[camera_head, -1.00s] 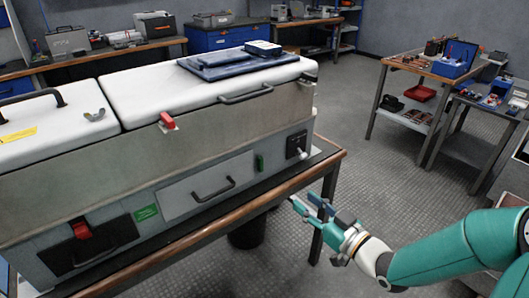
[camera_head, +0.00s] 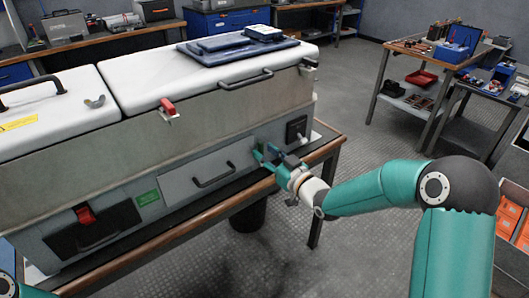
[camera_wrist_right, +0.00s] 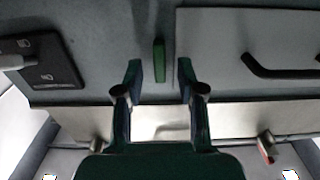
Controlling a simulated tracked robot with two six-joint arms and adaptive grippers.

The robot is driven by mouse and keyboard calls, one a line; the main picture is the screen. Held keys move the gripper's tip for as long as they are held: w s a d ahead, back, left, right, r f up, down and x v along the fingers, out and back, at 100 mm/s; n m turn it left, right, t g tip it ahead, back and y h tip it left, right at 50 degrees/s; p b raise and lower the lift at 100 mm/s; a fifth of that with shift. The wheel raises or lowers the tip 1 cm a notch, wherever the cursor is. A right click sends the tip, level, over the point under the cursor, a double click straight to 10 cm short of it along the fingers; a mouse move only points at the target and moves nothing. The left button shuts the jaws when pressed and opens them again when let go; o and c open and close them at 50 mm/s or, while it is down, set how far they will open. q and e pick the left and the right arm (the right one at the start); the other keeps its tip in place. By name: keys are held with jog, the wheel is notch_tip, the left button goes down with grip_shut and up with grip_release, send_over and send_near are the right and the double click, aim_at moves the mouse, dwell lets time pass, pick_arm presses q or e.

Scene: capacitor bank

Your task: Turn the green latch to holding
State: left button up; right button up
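The green latch (camera_wrist_right: 159,60) is a small narrow bar on the grey front of the cabinet, standing vertical in the right wrist view. It sits between the black switch panel and the drawer-like panel with a dark handle. My right gripper (camera_head: 266,153) is at the cabinet front in the head view, its fingers covering most of the latch there. In the right wrist view the gripper (camera_wrist_right: 160,82) is open, with one finger on each side of the latch and visible gaps to it. Whether the fingertips reach past its face I cannot tell. My left gripper is out of view.
The black switch panel (camera_head: 296,129) with a light knob lies right of the latch. The handled panel (camera_head: 207,181) lies left. A wooden bench edge (camera_head: 225,206) runs below the cabinet. A red latch (camera_head: 168,107) is above. Open floor lies to the right.

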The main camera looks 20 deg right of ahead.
jog(key=shift+w+a, duration=0.15)
jog(key=shift+w, duration=0.25)
jog(key=shift+c, duration=0.3)
grip_shut()
jog(key=shift+a, duration=0.15)
